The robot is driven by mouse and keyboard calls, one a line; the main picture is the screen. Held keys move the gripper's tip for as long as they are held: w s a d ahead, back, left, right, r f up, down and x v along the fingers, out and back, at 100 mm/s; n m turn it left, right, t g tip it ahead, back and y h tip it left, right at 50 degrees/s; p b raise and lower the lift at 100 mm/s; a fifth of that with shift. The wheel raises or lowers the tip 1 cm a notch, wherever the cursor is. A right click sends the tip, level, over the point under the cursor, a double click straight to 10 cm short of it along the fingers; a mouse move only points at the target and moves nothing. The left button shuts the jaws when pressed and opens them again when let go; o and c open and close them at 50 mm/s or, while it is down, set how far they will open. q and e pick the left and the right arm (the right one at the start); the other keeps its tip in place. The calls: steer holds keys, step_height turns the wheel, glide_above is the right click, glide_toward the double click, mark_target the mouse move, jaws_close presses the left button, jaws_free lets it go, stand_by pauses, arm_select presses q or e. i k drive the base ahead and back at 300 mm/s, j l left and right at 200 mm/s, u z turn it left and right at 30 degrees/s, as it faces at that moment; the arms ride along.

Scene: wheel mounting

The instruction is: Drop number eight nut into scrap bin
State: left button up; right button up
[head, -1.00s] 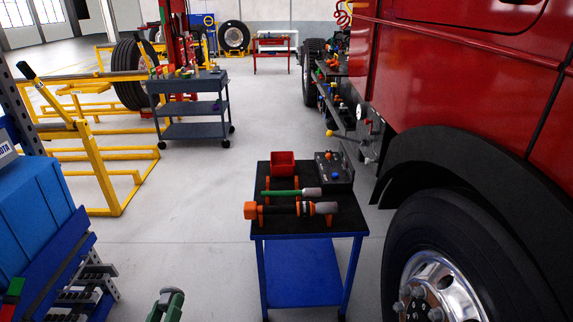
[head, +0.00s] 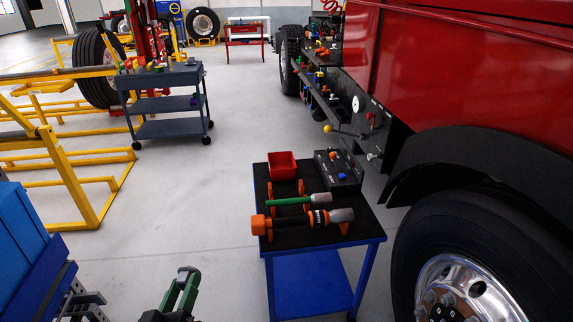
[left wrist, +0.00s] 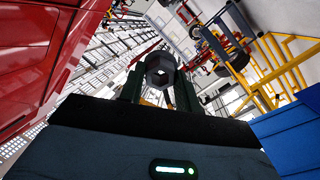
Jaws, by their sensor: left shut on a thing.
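My left gripper (head: 183,284) shows at the bottom of the head view, over the open floor left of the blue cart. In the left wrist view my left gripper (left wrist: 160,82) is shut on a dark hexagonal nut (left wrist: 160,71), held between its fingertips. I cannot read a number on the nut. A small red bin (head: 283,167) stands at the back left of the cart's black top, well ahead and to the right of the left gripper. My right gripper is not in view.
The blue cart (head: 315,288) also bears a green-handled tool (head: 290,200), a large orange and black tool (head: 290,222) and a dark control box (head: 338,170). The red truck and its wheel (head: 450,260) stand at right. A blue box (head: 20,235) is at left.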

mark_target(279, 167)
steer(key=i+j+z, duration=0.15)
steer(key=j, duration=0.2)
steer(key=i+j+z, duration=0.15)
steer(key=j, duration=0.2)
steer(key=i+j+z, duration=0.2)
steer(key=j, duration=0.2)
steer(key=i+j+z, duration=0.15)
steer(key=j, duration=0.25)
steer(key=i+j+z, duration=0.15)
steer(key=j, duration=0.2)
steer(key=i+j+z, duration=0.15)
steer(key=j, duration=0.25)
steer(key=i+j+z, duration=0.15)
steer(key=j, duration=0.2)
steer(key=j+z, duration=0.15)
steer(key=j, duration=0.25)
steer(key=i+j+z, duration=0.25)
steer(key=j, duration=0.35)
steer(key=j+z, duration=0.25)
steer(key=j, duration=0.35)
steer(key=i+j+z, duration=0.2)
steer(key=j, duration=0.45)
steer(key=k, duration=0.1)
